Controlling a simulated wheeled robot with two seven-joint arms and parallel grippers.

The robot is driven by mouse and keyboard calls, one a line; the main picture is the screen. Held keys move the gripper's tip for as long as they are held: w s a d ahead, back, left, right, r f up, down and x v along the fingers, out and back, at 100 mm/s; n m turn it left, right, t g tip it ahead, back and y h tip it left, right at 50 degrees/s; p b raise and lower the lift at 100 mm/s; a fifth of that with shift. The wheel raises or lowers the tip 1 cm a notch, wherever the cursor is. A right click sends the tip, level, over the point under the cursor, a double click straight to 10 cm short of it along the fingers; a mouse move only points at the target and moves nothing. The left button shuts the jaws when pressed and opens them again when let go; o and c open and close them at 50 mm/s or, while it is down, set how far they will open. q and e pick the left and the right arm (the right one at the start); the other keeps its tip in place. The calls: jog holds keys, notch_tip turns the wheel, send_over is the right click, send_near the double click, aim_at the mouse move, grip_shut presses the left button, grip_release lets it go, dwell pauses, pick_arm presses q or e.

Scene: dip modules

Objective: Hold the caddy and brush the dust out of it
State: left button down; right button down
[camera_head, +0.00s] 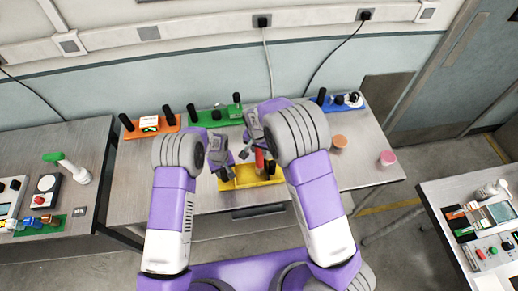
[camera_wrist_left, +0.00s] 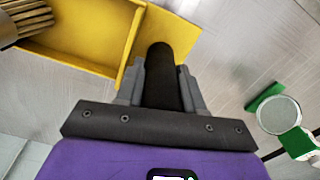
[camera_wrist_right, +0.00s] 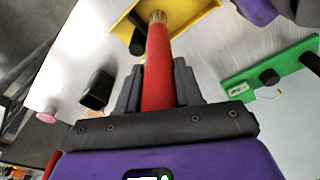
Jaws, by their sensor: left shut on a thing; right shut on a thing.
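The yellow caddy (camera_head: 262,183) sits at the front of the middle table, and its open tray (camera_wrist_left: 75,60) shows in the left wrist view. My left gripper (camera_head: 224,172) is shut on the caddy's black upright handle (camera_wrist_left: 162,75) at its left end. My right gripper (camera_head: 262,152) is shut on the red handle (camera_wrist_right: 158,70) of a brush. The brush's tan bristles (camera_wrist_left: 25,20) are over the tray, at its end away from my left gripper. I cannot tell if they touch the floor of the tray. No dust can be made out.
Behind the caddy stand an orange module (camera_head: 152,132), a green module (camera_head: 218,116) and a blue module (camera_head: 338,104). Side tables hold more devices. The table right of the caddy is mostly clear.

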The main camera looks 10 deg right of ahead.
jog(key=shift+r, duration=3.3)
pick_arm(q)
jog(key=c, duration=1.1)
grip_release()
jog(key=shift+o, duration=0.2)
jog(key=shift+r, duration=0.1)
jog(key=shift+r, duration=1.25)
pick_arm(e)
jog(key=shift+f, duration=0.2)
pick_arm(q)
jog(key=shift+r, duration=2.4)
